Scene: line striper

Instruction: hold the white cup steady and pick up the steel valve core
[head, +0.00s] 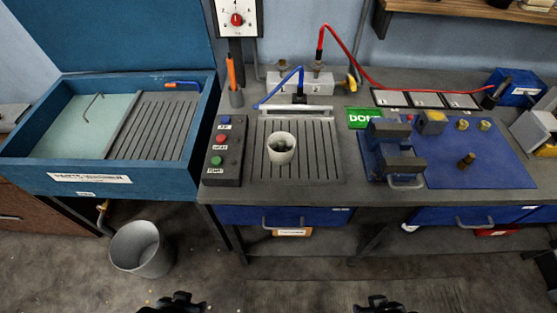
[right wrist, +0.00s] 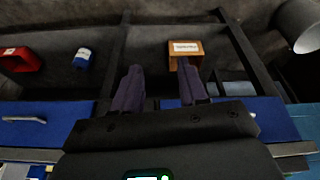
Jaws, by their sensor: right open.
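The white cup (head: 281,148) stands upright on the ribbed grey plate in the middle of the bench. Something small and greenish shows inside it, too small to make out. I cannot clearly pick out the steel valve core; small brass-coloured parts (head: 467,161) stand on the blue mat at the right. My left gripper (head: 176,302) shows only partly at the bottom edge of the head view, away from the bench. My right gripper (head: 383,304) is also at the bottom edge. In the right wrist view its two fingers (right wrist: 160,70) are apart with nothing between them.
A button box (head: 224,150) stands left of the ribbed plate (head: 320,165). A blue vise-like fixture (head: 391,150) stands to the right. A blue sink (head: 190,172) is at the left, with a grey bucket (head: 141,249) on the floor. Blue and red hoses cross the back.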

